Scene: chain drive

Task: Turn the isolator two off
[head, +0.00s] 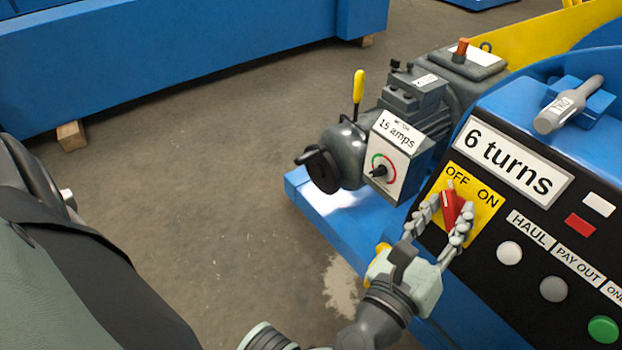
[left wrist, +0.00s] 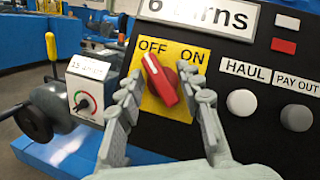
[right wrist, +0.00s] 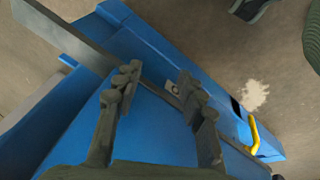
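The red rotary switch handle (head: 451,209) sits on a yellow plate (head: 487,204) marked OFF and ON, on a black panel. It also shows in the left wrist view (left wrist: 161,84), tilted with its upper end toward OFF. My left gripper (head: 443,211) is open, with one finger on each side of the handle; in the left wrist view small gaps seem to show beside it, and contact is unclear. My right gripper (right wrist: 158,80) is open with nothing held, above blue metalwork and a grey bar. A grey cylinder labelled TWO (head: 566,108) rests on a blue block above the panel.
A "6 turns" sign (head: 515,160) is above the plate. White, grey and green buttons (head: 603,329) lie to the right and below. A motor box with a "15 amps" dial (head: 392,160) and a yellow-knobbed lever (head: 358,87) stand left. Open floor lies further left.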

